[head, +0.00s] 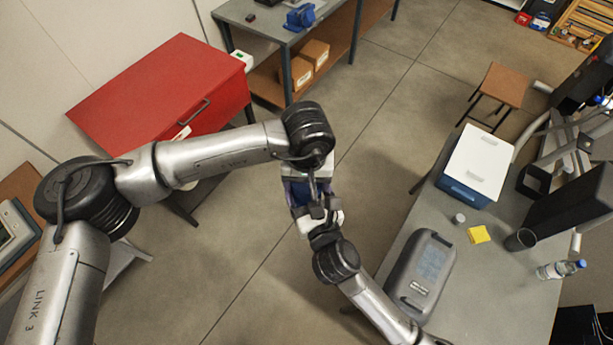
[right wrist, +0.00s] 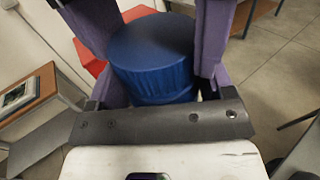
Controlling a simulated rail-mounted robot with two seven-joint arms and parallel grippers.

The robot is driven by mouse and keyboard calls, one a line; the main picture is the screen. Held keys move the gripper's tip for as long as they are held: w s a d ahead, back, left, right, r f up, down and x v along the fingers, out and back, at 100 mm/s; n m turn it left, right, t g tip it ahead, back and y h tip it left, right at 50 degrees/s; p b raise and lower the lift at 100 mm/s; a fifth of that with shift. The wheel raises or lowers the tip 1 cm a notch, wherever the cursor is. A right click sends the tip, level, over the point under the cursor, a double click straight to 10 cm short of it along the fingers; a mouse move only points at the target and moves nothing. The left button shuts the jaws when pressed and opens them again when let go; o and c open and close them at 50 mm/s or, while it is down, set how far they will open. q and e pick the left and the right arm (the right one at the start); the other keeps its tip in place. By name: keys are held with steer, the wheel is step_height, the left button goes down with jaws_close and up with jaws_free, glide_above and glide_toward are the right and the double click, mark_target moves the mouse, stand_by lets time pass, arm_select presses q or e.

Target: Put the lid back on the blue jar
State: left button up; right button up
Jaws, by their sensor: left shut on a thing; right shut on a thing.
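My left gripper (head: 297,183) and my right gripper (head: 319,207) meet face to face in mid-air over the floor in the head view. Both are shut. In the right wrist view, purple fingers flank a blue cylinder (right wrist: 152,60) with a flat dark top and a finely ribbed side. A narrower blue band shows under it. It looks like the blue jar, and my right gripper is shut on it. What my left gripper holds is hidden by the hands. I cannot make out a separate lid or whether it is seated.
A red cabinet (head: 165,95) stands behind my left arm.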

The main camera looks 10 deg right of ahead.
arm_select(q)
steer(key=shift+s+a+f, duration=0.1)
steer(key=shift+f, duration=0.25)
steer(key=o, duration=0.6)
